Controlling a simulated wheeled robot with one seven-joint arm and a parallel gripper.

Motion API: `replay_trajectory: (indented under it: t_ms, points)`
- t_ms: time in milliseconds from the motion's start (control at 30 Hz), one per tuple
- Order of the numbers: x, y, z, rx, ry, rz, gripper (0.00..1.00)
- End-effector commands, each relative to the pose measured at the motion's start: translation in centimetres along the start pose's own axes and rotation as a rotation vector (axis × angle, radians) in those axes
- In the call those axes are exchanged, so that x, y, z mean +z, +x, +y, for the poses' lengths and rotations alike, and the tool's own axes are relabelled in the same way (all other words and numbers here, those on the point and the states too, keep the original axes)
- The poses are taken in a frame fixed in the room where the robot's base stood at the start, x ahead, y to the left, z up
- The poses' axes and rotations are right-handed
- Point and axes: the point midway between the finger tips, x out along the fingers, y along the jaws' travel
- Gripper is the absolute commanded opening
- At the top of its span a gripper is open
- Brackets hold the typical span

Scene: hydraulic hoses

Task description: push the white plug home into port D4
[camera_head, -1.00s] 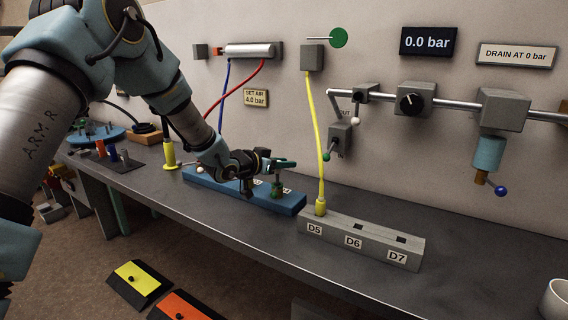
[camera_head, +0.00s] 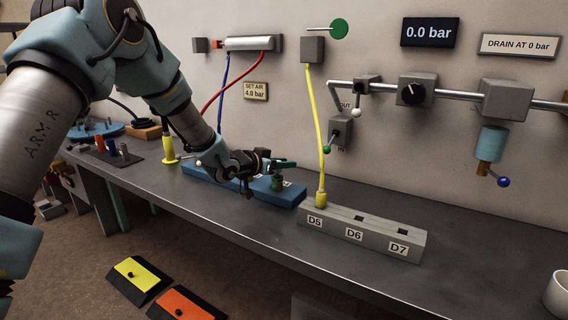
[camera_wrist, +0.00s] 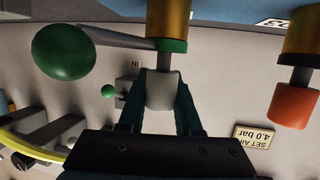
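The white plug (camera_wrist: 162,90), light grey-white, is between the two dark fingers of my gripper (camera_wrist: 162,108) in the wrist view, which shows the scene upside down. Both fingers appear to touch its sides. Its end meets the green collar (camera_wrist: 172,46) of a brass fitting (camera_wrist: 169,18); how deep it sits I cannot tell. A lever with a green ball (camera_wrist: 64,52) sticks out from the collar. In the head view my gripper (camera_head: 268,166) is over the right end of the blue block (camera_head: 225,187). The D4 label is not readable, and the arm hides part of the block.
A neighbouring brass fitting (camera_wrist: 303,35) has an orange plug (camera_wrist: 294,106). Right of the blue block stands a grey block (camera_head: 375,236) marked D5, D6, D7, with a yellow plug and hose (camera_head: 321,198) at D5. The gauge (camera_head: 430,32) reads 0.0 bar. The front bench is clear.

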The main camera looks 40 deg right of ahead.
Motion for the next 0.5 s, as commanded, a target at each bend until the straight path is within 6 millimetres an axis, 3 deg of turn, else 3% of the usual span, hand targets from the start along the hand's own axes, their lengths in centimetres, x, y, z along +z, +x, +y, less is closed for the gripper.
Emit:
replay_trajectory:
  t_ms: [33, 300, 500]
  points:
    - [-0.03, 0.0, -0.01, 0.0, 0.0, 0.001, 0.37]
    - [-0.04, -0.01, -0.01, 0.0, 0.0, 0.0, 0.68]
    - [-0.03, -0.01, -0.01, 0.0, 0.0, 0.0, 0.68]
